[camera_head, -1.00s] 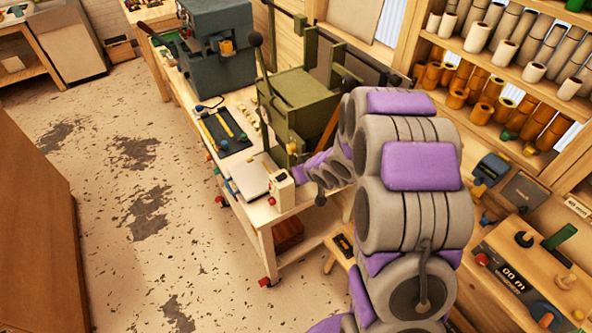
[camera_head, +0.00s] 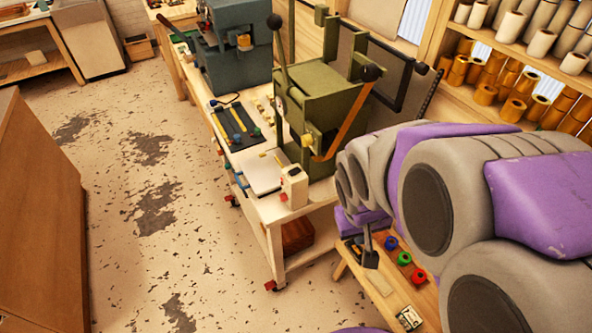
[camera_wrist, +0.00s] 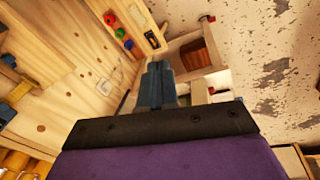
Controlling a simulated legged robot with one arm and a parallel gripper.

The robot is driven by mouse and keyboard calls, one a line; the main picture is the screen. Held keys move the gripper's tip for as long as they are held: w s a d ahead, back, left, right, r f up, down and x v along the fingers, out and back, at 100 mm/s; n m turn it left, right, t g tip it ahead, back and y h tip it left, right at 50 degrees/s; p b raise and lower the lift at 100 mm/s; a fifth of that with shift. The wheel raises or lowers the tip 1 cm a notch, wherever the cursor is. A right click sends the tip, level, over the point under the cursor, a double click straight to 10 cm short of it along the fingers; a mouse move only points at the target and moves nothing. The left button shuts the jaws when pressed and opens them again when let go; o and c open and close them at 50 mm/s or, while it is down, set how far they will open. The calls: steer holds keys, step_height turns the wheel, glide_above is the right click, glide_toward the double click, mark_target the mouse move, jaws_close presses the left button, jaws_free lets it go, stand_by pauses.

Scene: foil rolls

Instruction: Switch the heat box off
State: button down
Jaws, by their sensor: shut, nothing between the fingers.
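A small cream box (camera_head: 294,188) with a dark mark on its face and a red spot at its lower left stands at the near corner of the workbench (camera_head: 268,213). It looks like the heat box, but I cannot read a label or tell its switch position. My gripper (camera_head: 370,252) is right of and below this box, apart from it, beside the bench's near end. In the wrist view, my gripper (camera_wrist: 157,86) is shut and empty, its fingers pointing toward the bench legs. The cream box is not clearly visible there.
A green lever press (camera_head: 322,115) stands behind the box, with a pale plate (camera_head: 264,172) to its left. A low wooden table with blue, green and red (camera_head: 418,277) buttons lies beside my gripper. A reddish-brown block (camera_head: 297,234) sits on the lower shelf.

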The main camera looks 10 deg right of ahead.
steer(key=s+a+g+y+b, duration=0.1)
steer(key=s+a, duration=0.2)
steer(key=s, duration=0.4)
steer(key=s+a+g+b, duration=0.1)
steer(key=s+a+g, duration=0.1)
steer(key=s, duration=0.5)
steer(key=shift+a+r+y, duration=0.15)
steer(key=shift+a+y, duration=0.25)
steer(key=shift+a, duration=0.05)
steer(key=shift+d, duration=0.1)
